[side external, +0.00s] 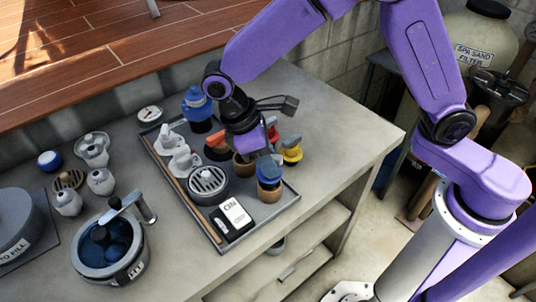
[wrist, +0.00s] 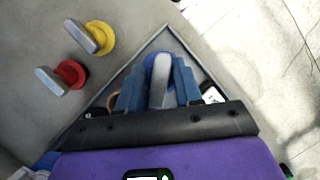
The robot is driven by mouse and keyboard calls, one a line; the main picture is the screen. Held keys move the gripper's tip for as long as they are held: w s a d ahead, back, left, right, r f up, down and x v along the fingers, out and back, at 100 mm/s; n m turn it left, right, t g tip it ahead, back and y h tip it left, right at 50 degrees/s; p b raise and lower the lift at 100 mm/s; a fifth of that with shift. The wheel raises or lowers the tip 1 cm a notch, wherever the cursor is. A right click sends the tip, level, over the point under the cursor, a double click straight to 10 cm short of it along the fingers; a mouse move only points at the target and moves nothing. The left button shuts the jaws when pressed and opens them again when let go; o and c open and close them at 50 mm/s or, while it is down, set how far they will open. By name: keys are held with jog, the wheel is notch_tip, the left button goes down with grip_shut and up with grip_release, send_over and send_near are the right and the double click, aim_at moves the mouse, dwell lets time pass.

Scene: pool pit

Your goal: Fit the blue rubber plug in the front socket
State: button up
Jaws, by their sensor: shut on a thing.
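The blue rubber plug (side external: 269,173) has a grey handle (wrist: 161,72), and its blue rim (wrist: 150,62) shows in the wrist view. My gripper (side external: 267,156) is shut on the handle, with one blue finger on each side. The plug is upright at the mouth of the brown front socket (side external: 269,192), near the tray's right corner. I cannot tell how deep it sits. A second brown socket (side external: 243,167) stands behind it, partly hidden by my gripper. The wrist view hides the front socket under the plug and fingers.
The sockets stand in a dark tray (side external: 287,203) with a grated grey cup (side external: 208,184) and a black-and-white switch box (side external: 233,218). Yellow (wrist: 99,38) and red (wrist: 70,74) plugs stand on the counter outside the tray. The counter to the right is clear.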

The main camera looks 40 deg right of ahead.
jog(key=shift+f, duration=1.25)
jog(key=shift+f, duration=0.25)
dwell(0.4)
jog(key=o, duration=1.3)
jog(key=shift+r, duration=0.1)
jog(key=shift+r, duration=2.4)
jog(key=shift+r, duration=0.1)
jog(key=shift+r, duration=1.9)
